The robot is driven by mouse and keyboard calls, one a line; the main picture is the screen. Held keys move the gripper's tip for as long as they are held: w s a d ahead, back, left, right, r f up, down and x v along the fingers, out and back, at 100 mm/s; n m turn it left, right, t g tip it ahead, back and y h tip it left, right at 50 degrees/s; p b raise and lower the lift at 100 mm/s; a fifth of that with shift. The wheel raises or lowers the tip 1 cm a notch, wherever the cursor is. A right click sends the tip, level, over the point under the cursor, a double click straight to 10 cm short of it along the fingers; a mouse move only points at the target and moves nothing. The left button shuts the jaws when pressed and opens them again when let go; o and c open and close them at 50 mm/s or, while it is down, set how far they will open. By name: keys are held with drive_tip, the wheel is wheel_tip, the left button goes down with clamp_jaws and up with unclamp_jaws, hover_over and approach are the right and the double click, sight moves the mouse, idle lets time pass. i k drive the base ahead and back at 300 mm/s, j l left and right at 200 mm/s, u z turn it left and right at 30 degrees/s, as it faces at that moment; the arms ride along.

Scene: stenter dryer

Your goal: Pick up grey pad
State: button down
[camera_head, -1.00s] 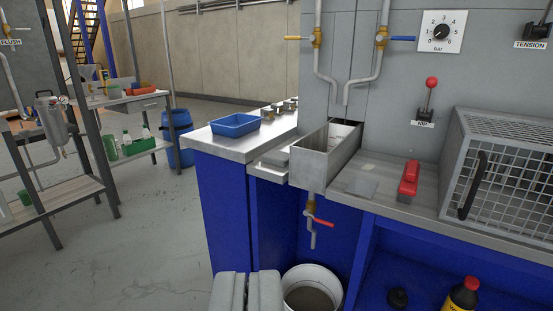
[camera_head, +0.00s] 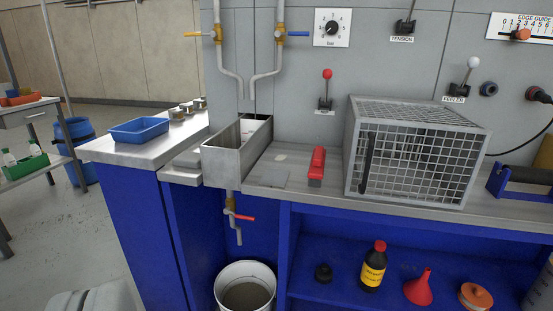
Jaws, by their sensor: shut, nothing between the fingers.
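A flat, thin grey square, which looks like the grey pad (camera_head: 268,179), lies on the grey worktop. It is just right of the open metal trough (camera_head: 228,158) and left of a red-handled tool (camera_head: 317,166).
A wire-mesh guard (camera_head: 412,165) stands on the worktop to the right. Pipes with valves hang above the trough, and a drain tap (camera_head: 236,215) juts out below it. A white bucket (camera_head: 245,288) stands beneath. A blue tray (camera_head: 140,130) sits on the left counter.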

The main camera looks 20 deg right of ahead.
sight(189, 160)
drive_tip(key=i+l+z, duration=0.1)
drive_tip(key=i+l, duration=0.2)
drive_tip(key=i+l+z, duration=0.1)
drive_tip(key=i+l, duration=0.15)
drive_tip(key=i, duration=0.2)
drive_tip(key=i+l+z, duration=0.15)
drive_tip(key=i, duration=0.25)
drive_tip(key=i+l+z, duration=0.1)
drive_tip(key=i+l, duration=0.15)
drive_tip(key=i, duration=0.2)
